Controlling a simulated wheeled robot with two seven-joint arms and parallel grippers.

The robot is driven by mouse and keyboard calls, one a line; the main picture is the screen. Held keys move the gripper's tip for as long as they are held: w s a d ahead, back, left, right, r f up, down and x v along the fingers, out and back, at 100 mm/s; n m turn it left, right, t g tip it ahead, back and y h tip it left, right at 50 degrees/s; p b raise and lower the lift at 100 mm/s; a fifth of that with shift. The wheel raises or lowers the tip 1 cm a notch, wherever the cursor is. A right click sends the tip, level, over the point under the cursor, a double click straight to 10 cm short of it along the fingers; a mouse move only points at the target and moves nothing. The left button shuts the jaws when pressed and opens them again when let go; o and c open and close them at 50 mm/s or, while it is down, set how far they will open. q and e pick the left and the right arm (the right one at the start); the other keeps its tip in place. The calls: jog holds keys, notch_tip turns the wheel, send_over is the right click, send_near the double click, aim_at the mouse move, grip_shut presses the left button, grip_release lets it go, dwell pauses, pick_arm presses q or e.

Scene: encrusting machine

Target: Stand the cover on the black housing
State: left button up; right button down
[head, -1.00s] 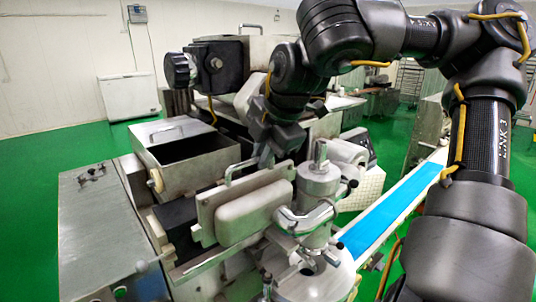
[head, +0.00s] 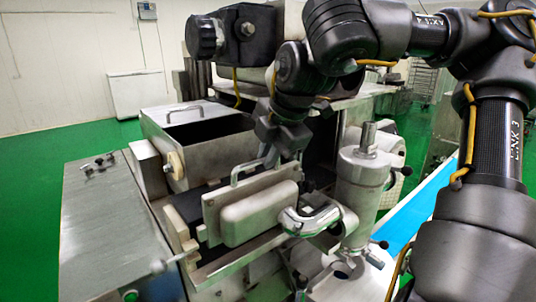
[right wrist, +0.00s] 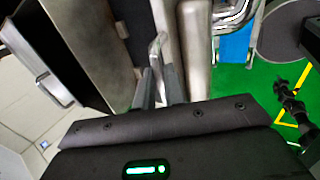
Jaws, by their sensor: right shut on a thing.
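The cover (head: 262,213) is a grey metal plate with a raised rounded box on its front and a bar handle on top. It is upright in the head view. My right gripper (head: 272,157) is shut on the cover's handle from above; the handle also shows between the fingers in the right wrist view (right wrist: 157,52). The black housing (head: 196,202) is behind and left of the cover, partly hidden by it. I cannot tell whether the cover's lower edge touches it. My left gripper is not in view.
An open metal hopper (head: 205,148) stands behind the cover. A metal cylinder (head: 362,192) with a curved pipe (head: 312,220) stands close on its right. A blue conveyor belt (head: 395,232) runs further right. A flat metal top (head: 100,220) lies at left.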

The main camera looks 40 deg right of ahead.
dwell(0.3)
jog(key=shift+w+f, duration=0.15)
jog(key=shift+f, duration=0.05)
jog(key=shift+w+d+f, duration=0.15)
jog(key=shift+w+f, duration=0.55)
jog(key=shift+w, duration=0.15)
jog(key=shift+b, duration=0.6)
jog(key=shift+s+r, duration=0.1)
jog(key=shift+r, duration=0.15)
jog(key=shift+s+b, duration=0.1)
jog(key=shift+b, duration=0.45)
dwell(0.3)
jog(key=shift+f, duration=0.2)
